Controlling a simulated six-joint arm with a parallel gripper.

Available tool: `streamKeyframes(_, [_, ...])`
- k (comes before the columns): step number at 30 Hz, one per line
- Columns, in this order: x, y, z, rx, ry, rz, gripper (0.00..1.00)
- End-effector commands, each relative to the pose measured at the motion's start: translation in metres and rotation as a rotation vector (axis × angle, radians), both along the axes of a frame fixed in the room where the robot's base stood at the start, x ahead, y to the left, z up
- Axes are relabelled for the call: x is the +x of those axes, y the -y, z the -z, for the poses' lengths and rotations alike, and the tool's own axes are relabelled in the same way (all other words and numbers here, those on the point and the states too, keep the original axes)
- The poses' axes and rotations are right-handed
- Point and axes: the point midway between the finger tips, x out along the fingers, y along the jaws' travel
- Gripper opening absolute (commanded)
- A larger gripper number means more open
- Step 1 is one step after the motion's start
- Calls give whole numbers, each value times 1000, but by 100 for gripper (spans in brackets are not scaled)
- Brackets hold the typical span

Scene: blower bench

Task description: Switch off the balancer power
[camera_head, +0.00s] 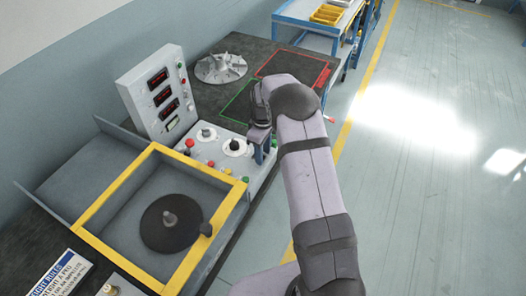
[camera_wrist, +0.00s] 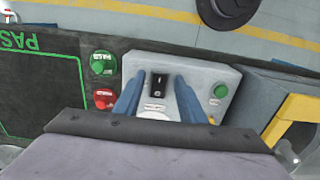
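The balancer's control panel (camera_head: 190,158) is a light grey box with knobs and coloured buttons. My gripper (camera_head: 262,152) is over its right end in the head view, hiding that part. In the wrist view, my gripper (camera_wrist: 159,78) has two blue fingers set apart with nothing held. A black switch (camera_wrist: 158,82) on the grey panel shows between them. I cannot tell its position or whether the fingers touch the panel. A green button (camera_wrist: 221,91) is right of the fingers. The upright display unit (camera_head: 158,95) has several red-lit readouts.
A yellow-framed well (camera_head: 98,205) holds a dark disc (camera_head: 170,222). A metal impeller (camera_head: 220,68) sits on the dark bench behind, near green and red outlined areas. A green button (camera_wrist: 103,62) and red button (camera_wrist: 104,98) lie left of the fingers.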

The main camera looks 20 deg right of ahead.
Motion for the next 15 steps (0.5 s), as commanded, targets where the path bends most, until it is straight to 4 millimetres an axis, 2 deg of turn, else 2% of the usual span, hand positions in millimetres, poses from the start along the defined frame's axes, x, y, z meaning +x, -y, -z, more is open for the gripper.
streamKeyframes(1, [0,0,0,0,0,0,26])
streamKeyframes(4, [0,0,0,0,0,0,2])
streamKeyframes(15, [2,-4,0,-43,-50,-6,0])
